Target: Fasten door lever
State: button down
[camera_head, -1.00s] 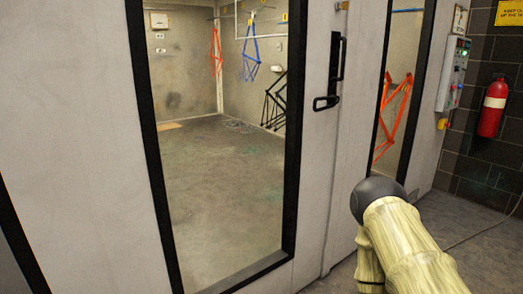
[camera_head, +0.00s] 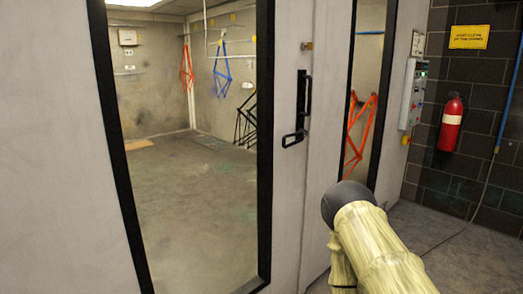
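The black door lever (camera_head: 294,138) sits on the grey spray booth door, below and beside a tall black pull handle (camera_head: 303,101). The lever sticks out to the left of the handle's lower end and looks roughly level. The door (camera_head: 288,210) has a large window in a black frame and appears closed against the panel to its right. My arm, in a pale wood-patterned cover with a dark round joint, reaches in from the lower right, below and right of the lever and apart from it. My gripper is not in view.
Through the windows, red, blue and black bicycle frames (camera_head: 222,72) show inside the booth. A control box (camera_head: 413,92) and a fire extinguisher (camera_head: 450,123) are at the right wall. Open floor (camera_head: 440,235) lies at the lower right, with a thin cable.

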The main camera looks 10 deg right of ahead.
aim_at(302, 133)
jog(key=k, duration=1.25)
jog(key=z, duration=0.95)
jog(key=i, duration=1.5)
jog(key=u, duration=0.85)
jog(key=i, duration=0.5)
jog(key=u, duration=0.65)
